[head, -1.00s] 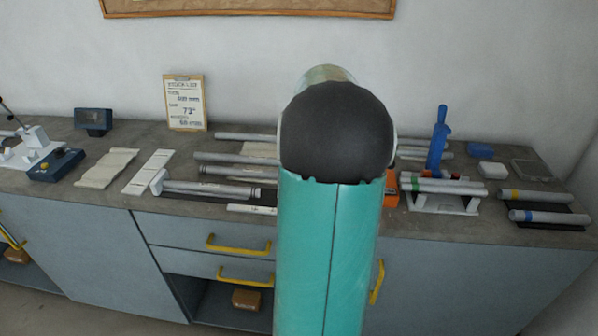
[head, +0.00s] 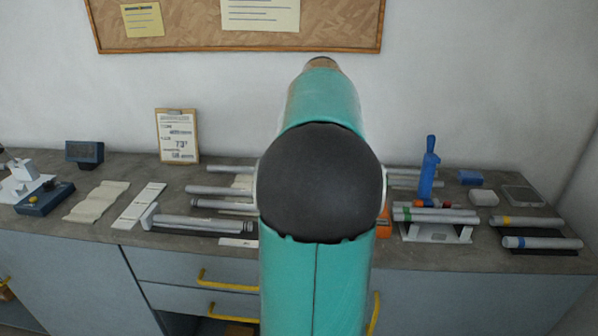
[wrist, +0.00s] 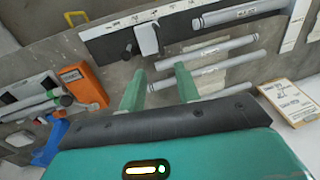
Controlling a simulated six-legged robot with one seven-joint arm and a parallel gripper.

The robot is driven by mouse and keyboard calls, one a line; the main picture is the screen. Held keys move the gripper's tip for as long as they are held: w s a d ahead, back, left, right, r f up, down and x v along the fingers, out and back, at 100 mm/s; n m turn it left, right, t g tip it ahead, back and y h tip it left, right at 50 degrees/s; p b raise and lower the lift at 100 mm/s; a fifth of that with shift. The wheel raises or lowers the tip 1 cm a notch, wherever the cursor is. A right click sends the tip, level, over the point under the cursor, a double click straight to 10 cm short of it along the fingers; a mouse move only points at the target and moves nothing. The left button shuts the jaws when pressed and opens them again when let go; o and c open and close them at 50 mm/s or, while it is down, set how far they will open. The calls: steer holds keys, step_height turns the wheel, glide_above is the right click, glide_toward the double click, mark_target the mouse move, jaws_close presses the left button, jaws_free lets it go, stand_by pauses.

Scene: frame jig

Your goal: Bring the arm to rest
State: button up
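My gripper (wrist: 160,86) shows in the wrist view with its two green fingers apart and nothing between them. It is above the workbench, with grey tubes (wrist: 215,52) beyond the fingertips; I cannot tell the height exactly. In the head view my arm rises through the middle of the picture, with its dark round joint in front and a teal link above. The gripper itself is hidden there behind my arm.
The grey workbench (head: 85,219) holds several tubes, a blue upright tool (head: 428,170), a white jig (head: 437,234) and a clipboard (head: 177,136). An orange device (wrist: 83,86) lies near the gripper's left in the wrist view. A corkboard (head: 190,27) hangs on the wall.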

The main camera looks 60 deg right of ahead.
stand_by(0.6)
steer(key=w+a+n+h, duration=0.1)
steer(key=w+a+n, duration=0.25)
steer(key=a, duration=0.85)
steer(key=w+a+n, duration=0.3)
steer(key=w+a, duration=0.2)
steer(key=a, duration=0.8)
steer(key=s+a+f+n+t, duration=0.1)
steer(key=s+a+f+n, duration=0.2)
steer(key=a, duration=0.7)
steer(key=s+a+f+n+t, duration=0.2)
steer(key=s+a+f+n, duration=0.1)
steer(key=a, duration=0.7)
steer(key=shift+s+a+n+t, duration=0.15)
steer(key=shift+s+n+t, duration=0.2)
steer(key=shift+n, duration=0.1)
